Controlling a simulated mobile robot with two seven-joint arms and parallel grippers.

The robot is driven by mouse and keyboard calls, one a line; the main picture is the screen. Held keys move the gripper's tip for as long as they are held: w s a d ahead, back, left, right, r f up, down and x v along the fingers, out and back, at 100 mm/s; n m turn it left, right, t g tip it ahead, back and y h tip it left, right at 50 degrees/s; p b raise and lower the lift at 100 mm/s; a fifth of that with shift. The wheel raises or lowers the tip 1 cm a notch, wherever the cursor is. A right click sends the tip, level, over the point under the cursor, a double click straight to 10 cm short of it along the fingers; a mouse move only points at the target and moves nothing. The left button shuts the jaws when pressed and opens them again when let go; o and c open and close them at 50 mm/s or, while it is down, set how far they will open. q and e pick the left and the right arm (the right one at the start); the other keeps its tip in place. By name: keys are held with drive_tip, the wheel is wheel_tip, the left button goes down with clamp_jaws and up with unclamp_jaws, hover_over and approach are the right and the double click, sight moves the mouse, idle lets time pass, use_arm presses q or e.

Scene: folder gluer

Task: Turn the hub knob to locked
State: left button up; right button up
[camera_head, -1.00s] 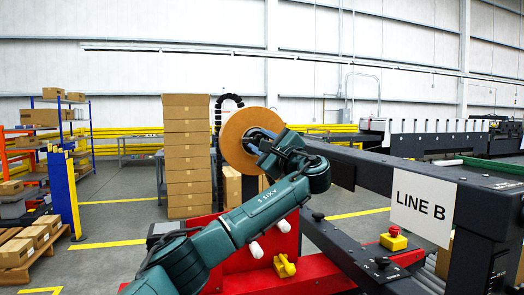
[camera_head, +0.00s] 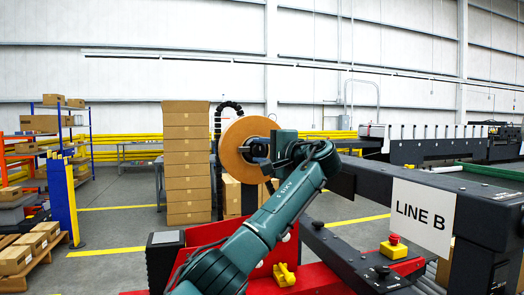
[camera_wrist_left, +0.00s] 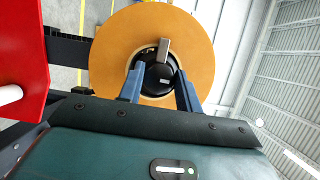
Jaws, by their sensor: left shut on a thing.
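The hub knob (camera_wrist_left: 155,76) is a round black knob with a grey bar on it, at the centre of a large tan roll (camera_wrist_left: 110,50) in the left wrist view. The bar points up in that view. My left gripper (camera_wrist_left: 160,74) has its two blue fingers on either side of the knob and is shut on it. In the head view the left gripper (camera_head: 257,149) is at the middle of the tan roll (camera_head: 233,163), and the gripper and wrist hide most of the knob. My right gripper is not in view.
A red panel (camera_head: 215,235) with white pegs and a yellow knob (camera_head: 284,274) stands below my arm. A dark machine frame with a LINE B sign (camera_head: 422,213) and a red-topped yellow button (camera_head: 393,246) is at right. Stacked cartons (camera_head: 187,160) stand behind left.

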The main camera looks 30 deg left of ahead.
use_arm(q)
drive_tip(key=shift+f, duration=0.1)
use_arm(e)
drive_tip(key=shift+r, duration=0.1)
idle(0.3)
use_arm(q)
drive_tip(key=o, duration=1)
drive_tip(key=shift+c, duration=0.2)
drive_tip(key=shift+d, duration=0.1)
drive_tip(key=shift+s+d, duration=0.1)
drive_tip(key=shift+d, duration=0.15)
drive_tip(key=b+v, duration=0.2)
drive_tip(key=v, duration=1)
drive_tip(key=shift+d+b, duration=0.25)
drive_tip(key=shift+b, duration=0.1)
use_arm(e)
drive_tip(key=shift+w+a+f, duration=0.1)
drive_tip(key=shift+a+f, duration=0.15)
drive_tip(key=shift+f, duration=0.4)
use_arm(q)
drive_tip(key=shift+s, duration=0.1)
